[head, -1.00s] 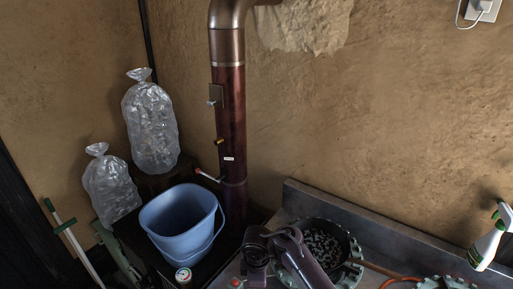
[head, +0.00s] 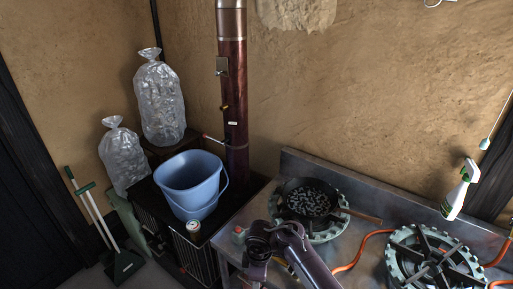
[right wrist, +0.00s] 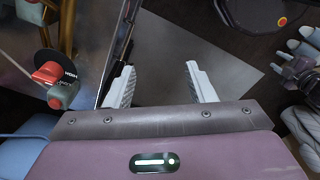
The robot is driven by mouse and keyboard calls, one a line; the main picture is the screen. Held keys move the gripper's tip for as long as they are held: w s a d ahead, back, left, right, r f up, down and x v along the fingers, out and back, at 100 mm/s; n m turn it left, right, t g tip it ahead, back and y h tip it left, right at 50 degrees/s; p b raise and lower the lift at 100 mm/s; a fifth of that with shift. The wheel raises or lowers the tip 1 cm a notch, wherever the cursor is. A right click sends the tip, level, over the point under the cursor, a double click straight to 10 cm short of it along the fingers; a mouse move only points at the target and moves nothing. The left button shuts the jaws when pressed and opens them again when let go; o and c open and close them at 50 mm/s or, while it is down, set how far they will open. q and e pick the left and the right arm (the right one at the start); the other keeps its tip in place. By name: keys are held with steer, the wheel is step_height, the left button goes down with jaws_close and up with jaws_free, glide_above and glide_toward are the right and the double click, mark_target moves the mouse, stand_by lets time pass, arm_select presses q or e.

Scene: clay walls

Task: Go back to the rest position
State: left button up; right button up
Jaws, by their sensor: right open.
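My right gripper (right wrist: 160,88) shows in the right wrist view with its two pale fingers wide apart and nothing between them. In the head view a purple part of my arm (head: 300,255) rises from the bottom edge beside the counter's front left; its gripper cannot be made out there. My left gripper is in neither view.
A blue bucket (head: 190,183) and a can (head: 193,228) stand on a black stand at left. A dark pan (head: 309,202) of small pieces sits on a burner. A second burner (head: 437,262) and a spray bottle (head: 460,190) are at right. A red knob (right wrist: 48,73) is near the right gripper.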

steer(key=s+d+f+m+y+b, duration=0.1)
steer(key=s+d+f+m+b, duration=0.15)
steer(key=s+f, duration=0.55)
steer(key=s+d+f+m+y+b, duration=0.15)
steer(key=s+f+m, duration=0.3)
steer(key=f, duration=0.75)
steer(key=s+d+f+m+b, duration=0.1)
steer(key=s+d+f+m, duration=0.15)
steer(key=s+f, duration=0.65)
arm_select(q)
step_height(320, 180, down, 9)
steer(key=b, duration=0.3)
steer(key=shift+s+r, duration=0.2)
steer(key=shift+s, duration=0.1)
arm_select(e)
steer(key=s+d+f+m+h, duration=0.1)
steer(key=s+d+f+m, duration=0.1)
steer(key=s+d+f, duration=0.5)
steer(key=s+d+f+m+h, duration=0.2)
steer(key=s+d+f, duration=0.5)
steer(key=s, duration=0.6)
steer(key=shift+d+m+t, duration=0.4)
steer(key=shift+d+m, duration=0.05)
steer(key=shift+d, duration=0.8)
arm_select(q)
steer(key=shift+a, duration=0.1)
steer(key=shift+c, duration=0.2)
